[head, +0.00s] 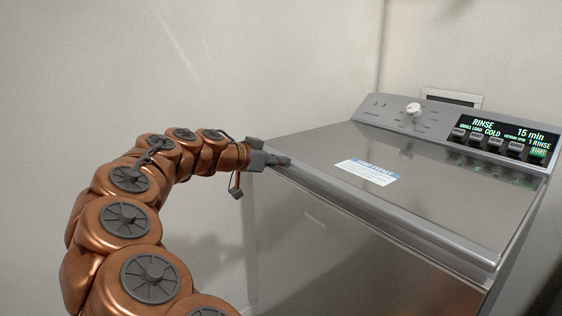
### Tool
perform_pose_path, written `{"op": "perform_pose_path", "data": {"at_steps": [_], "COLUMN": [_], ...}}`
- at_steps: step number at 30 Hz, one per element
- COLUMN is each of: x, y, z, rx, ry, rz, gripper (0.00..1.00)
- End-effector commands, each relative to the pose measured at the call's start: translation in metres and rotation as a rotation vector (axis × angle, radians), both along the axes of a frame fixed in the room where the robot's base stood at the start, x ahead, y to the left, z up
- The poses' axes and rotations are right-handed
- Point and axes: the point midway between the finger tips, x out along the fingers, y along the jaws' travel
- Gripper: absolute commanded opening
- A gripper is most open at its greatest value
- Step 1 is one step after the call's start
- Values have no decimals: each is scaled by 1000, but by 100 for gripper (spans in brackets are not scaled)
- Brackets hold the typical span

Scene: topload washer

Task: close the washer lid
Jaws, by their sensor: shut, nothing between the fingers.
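The washer (350,255) is a grey metal top-loader on the right in the head view. Its lid (440,190) lies flat and level over the top, with a white and blue label (367,172) on it. No gap between lid and body shows. My gripper (288,162) is shut and empty. It is at the front left corner of the lid, over or against its edge; I cannot tell whether it touches.
A control panel (455,125) with a white knob (413,109), several buttons and a lit display rises along the washer's back. Pale walls stand behind and to the left. A wall box (450,98) is partly hidden behind the panel.

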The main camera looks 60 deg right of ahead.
Motion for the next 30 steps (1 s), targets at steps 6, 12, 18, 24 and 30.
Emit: {"op": "perform_pose_path", "data": {"at_steps": [6, 12, 18, 24, 30], "x": [3, 18, 31, 38, 39], "y": [4, 38, 71, 91, 97], "z": [38, 50, 58, 63, 65], "rx": [-8, -12, -11, -11, -11], "ry": [1, 2, 1, 2, 2], "rz": [9, 18, 19, 17, 16], "gripper": [0, 0, 0, 0, 0]}}
